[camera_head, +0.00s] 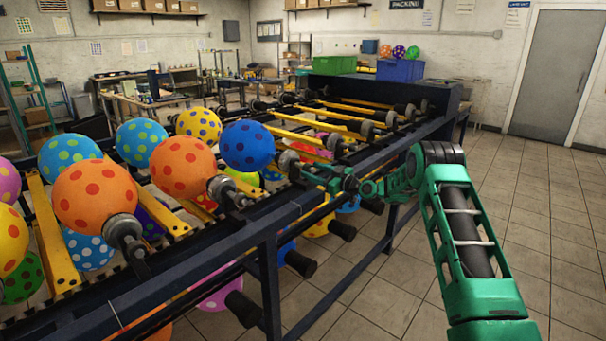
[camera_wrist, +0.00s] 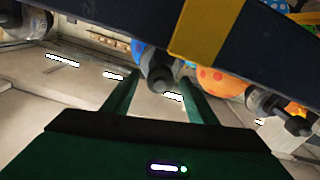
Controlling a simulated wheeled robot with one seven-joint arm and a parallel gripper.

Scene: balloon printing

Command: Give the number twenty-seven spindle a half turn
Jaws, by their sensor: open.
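My gripper (camera_head: 312,174) is at the near side rail of the balloon machine, its fingers pointing left toward a spindle (camera_head: 288,160) beside the blue spotted balloon (camera_head: 247,146). In the wrist view my gripper (camera_wrist: 160,84) is open, with one green finger on each side of a dark spindle end (camera_wrist: 157,75). The spindle end lies between the fingertips; I cannot tell whether either finger touches it. A blue balloon (camera_wrist: 137,47) shows partly behind it. No spindle number is readable in either view.
The dark machine rail (camera_head: 240,213) runs close by my gripper. Another spindle (camera_head: 222,188) bears an orange balloon (camera_head: 182,166) to the left. In the wrist view a dark beam with a yellow band (camera_wrist: 205,30) crosses the upper right. Tiled floor (camera_head: 525,220) is clear at right.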

